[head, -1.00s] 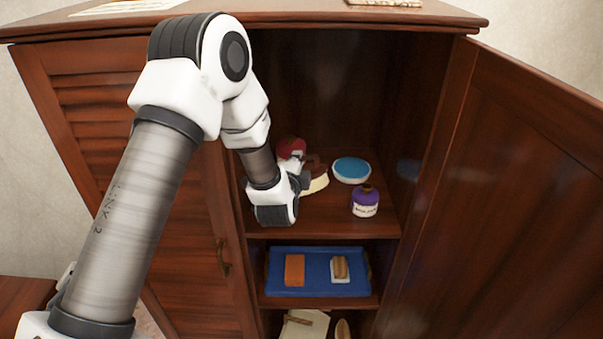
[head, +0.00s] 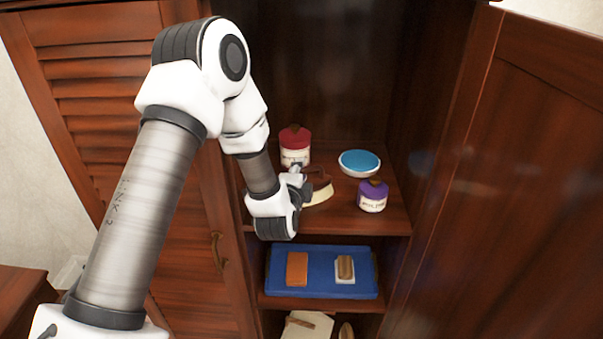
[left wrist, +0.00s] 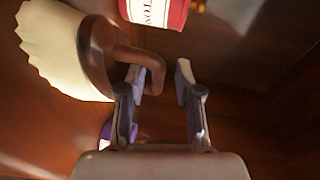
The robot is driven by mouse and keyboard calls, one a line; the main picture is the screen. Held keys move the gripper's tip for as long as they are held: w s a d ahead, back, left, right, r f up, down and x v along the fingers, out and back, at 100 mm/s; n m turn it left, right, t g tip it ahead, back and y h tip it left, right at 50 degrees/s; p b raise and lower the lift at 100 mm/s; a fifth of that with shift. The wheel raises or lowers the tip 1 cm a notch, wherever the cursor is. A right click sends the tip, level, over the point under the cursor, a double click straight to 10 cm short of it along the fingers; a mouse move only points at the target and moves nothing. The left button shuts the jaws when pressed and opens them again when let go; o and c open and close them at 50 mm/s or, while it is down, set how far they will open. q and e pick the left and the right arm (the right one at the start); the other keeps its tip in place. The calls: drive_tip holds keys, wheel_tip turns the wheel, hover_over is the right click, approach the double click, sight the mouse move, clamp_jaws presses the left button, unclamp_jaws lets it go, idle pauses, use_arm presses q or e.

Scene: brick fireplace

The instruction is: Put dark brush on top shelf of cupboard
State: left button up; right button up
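The dark brush (head: 322,190), with a brown back and handle and cream bristles, rests on the upper visible shelf (head: 345,219) of the open cupboard. In the left wrist view the brush (left wrist: 97,55) is at the upper left, its hooked handle reaching towards the gap between the fingers. My left gripper (head: 297,178) is beside the brush at shelf height. In the left wrist view its fingers (left wrist: 159,75) are apart, with the handle's end near the left fingertip; I cannot tell whether they touch. My right gripper is not in view.
A lower shelf holds a blue tray (head: 320,262). The open door (head: 500,190) bounds the right side.

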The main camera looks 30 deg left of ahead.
use_arm(q)
drive_tip(key=shift+s+r, duration=0.1)
drive_tip(key=shift+s, duration=0.05)
drive_tip(key=shift+w+f, duration=0.2)
drive_tip(key=shift+s+d, duration=0.1)
drive_tip(key=b+v, duration=0.2)
drive_tip(key=v, duration=0.5)
drive_tip(key=shift+s+d, duration=0.1)
drive_tip(key=shift+s, duration=0.2)
drive_tip(key=s+d+f+n+g+h+p, duration=0.2)
drive_tip(key=s+d+f+n+g+p, duration=0.15)
drive_tip(key=s+f, duration=0.35)
drive_tip(key=s+d+f+n+g+h+p, duration=0.25)
drive_tip(key=s+f+g+p, duration=0.2)
drive_tip(key=f, duration=0.45)
drive_tip(key=s+d+f+n+g, duration=0.2)
drive_tip(key=s+f+n+g, duration=0.1)
drive_tip(key=s, duration=0.5)
drive_tip(key=s+d+f+n+g+h, duration=0.1)
drive_tip(key=s+d+f+n+g, duration=0.1)
drive_tip(key=s+f, duration=0.3)
drive_tip(key=s+n+g+p, duration=0.1)
drive_tip(key=s, duration=0.2)
drive_tip(key=shift+s+d+f+n+g, duration=0.15)
drive_tip(key=shift+s+d+n+g, duration=0.15)
drive_tip(key=shift+d+n+g, duration=0.1)
